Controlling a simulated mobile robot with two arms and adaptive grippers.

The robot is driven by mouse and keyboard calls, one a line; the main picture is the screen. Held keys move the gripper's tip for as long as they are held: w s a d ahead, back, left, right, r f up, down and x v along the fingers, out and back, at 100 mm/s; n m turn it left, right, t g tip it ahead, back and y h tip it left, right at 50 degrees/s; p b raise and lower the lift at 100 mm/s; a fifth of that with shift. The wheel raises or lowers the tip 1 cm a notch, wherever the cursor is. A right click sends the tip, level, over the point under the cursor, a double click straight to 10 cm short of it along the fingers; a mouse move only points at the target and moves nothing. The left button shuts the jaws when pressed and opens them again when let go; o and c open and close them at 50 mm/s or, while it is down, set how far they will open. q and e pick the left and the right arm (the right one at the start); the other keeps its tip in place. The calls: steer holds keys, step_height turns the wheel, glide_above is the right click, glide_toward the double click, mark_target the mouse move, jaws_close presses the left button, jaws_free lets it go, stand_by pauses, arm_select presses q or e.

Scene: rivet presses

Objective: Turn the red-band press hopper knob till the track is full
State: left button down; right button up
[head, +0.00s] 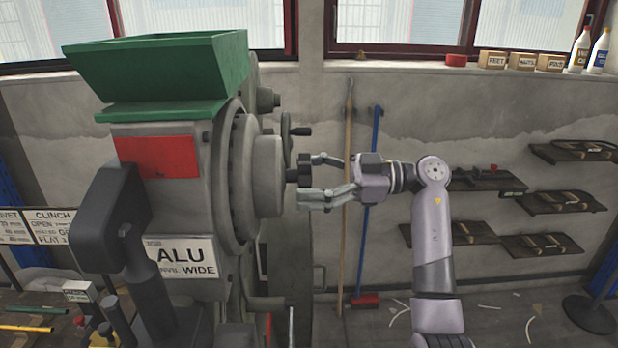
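The press with the red band (158,156) fills the left of the head view. A green hopper (160,75) sits on its top, and its inside cannot be seen. A round grey housing on its right side carries a dark knob (304,165). My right gripper (309,178) is at this knob from the right, its fingers spread apart, one near the knob's upper part and others just below it. Whether they touch it cannot be told. How full the track is does not show. My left gripper is not in view.
A sign reading ALU and WIDE (182,258) is on the press front. A small crank handle (296,131) juts out behind the knob. A broom (374,200) leans on the back wall. Wall shelves (560,202) hang at the right, and a round floor stand (588,315) is below.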

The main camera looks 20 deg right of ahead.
steer(key=c, duration=0.9)
steer(key=shift+c, duration=0.2)
